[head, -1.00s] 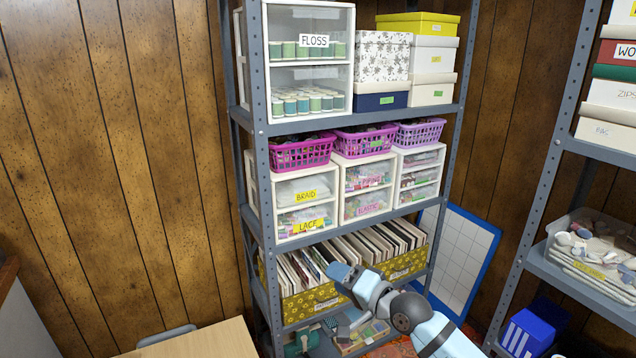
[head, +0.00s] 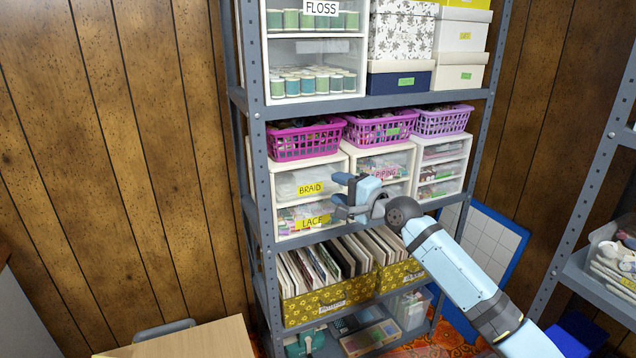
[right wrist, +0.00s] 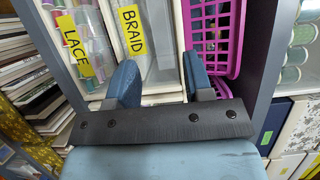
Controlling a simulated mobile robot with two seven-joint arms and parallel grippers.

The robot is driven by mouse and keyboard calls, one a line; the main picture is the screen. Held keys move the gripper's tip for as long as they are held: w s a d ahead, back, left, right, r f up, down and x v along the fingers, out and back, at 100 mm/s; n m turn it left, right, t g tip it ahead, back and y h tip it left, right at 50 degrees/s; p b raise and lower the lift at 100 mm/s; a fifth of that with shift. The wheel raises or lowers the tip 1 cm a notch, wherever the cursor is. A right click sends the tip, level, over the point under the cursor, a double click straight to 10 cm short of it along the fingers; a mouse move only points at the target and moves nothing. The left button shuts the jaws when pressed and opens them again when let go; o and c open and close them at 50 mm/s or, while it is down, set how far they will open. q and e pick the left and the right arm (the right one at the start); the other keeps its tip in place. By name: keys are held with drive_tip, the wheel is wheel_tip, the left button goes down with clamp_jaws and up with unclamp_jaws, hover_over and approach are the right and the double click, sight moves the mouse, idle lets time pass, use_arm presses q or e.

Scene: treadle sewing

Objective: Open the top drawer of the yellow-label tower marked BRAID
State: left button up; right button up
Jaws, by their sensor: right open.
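The white drawer tower (head: 283,232) with yellow labels stands at the left end of the middle shelf. Its top drawer (head: 293,181) bears the label BRAID (head: 311,188), and the drawer below bears LACE (head: 313,221). Both drawers look shut. My right gripper (head: 341,196) is in front of the tower's right edge, near the BRAID label. In the right wrist view its two fingers (right wrist: 165,85) are apart and empty, with the BRAID drawer front (right wrist: 145,38) beyond them. Whether they touch the drawer cannot be told. My left gripper is not in view.
A magenta basket (head: 303,140) sits on top of the tower. The neighbouring tower (head: 382,160) is partly hidden by my right gripper. A grey shelf post (head: 262,200) stands close to the left. Boxes of patterns (head: 318,303) fill the shelf below.

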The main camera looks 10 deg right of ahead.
sight(316, 178)
drive_tip(key=b+x, duration=0.1)
drive_tip(key=x, duration=0.5)
drive_tip(key=shift+w, duration=0.1)
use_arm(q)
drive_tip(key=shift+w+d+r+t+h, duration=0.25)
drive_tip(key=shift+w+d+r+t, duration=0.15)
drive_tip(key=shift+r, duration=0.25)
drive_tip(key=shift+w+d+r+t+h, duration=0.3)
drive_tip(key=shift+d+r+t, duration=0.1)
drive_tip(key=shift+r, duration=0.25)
use_arm(e)
drive_tip(key=shift+w+a, duration=0.4)
drive_tip(key=shift+w, duration=0.1)
clamp_jaws()
